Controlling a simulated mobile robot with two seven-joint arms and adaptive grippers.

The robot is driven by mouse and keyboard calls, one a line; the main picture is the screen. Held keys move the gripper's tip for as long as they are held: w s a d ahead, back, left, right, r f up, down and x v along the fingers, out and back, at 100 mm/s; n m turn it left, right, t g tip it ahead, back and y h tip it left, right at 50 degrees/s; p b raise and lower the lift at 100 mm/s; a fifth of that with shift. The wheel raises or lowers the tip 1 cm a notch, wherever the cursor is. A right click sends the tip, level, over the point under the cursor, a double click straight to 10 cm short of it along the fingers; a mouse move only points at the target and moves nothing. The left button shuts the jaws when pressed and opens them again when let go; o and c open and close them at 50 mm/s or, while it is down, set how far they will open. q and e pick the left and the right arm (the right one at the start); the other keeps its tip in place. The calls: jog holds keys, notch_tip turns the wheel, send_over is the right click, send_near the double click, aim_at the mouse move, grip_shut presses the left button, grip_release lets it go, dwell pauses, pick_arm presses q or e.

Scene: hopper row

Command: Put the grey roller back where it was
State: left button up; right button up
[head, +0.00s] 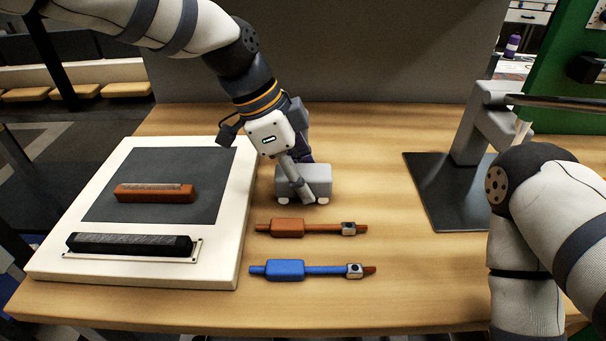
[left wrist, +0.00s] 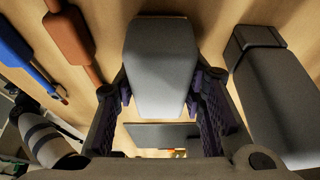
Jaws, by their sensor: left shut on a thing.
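The grey roller (head: 320,178) is a blocky grey body with small white parts at its lower ends, right of the white tray in the head view. My left gripper (head: 303,188) points down and is shut on it. In the left wrist view the grey roller (left wrist: 160,65) lies between the two dark finger pads. It is low at the tabletop; I cannot tell whether it touches the wood. My right gripper is out of view; only my right arm shows at the lower right.
The white tray (head: 110,262) holds a brown-red block (head: 155,195) and a black block (head: 128,244). An orange-brown tool (head: 287,228) and a blue tool (head: 285,270) lie in front of the roller. A grey stand on a dark base (head: 435,190) is at right. The wood between is clear.

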pick_arm(q)
jog(key=o, duration=1.3)
jog(key=shift+f, duration=0.1)
jog(key=v, duration=1.2)
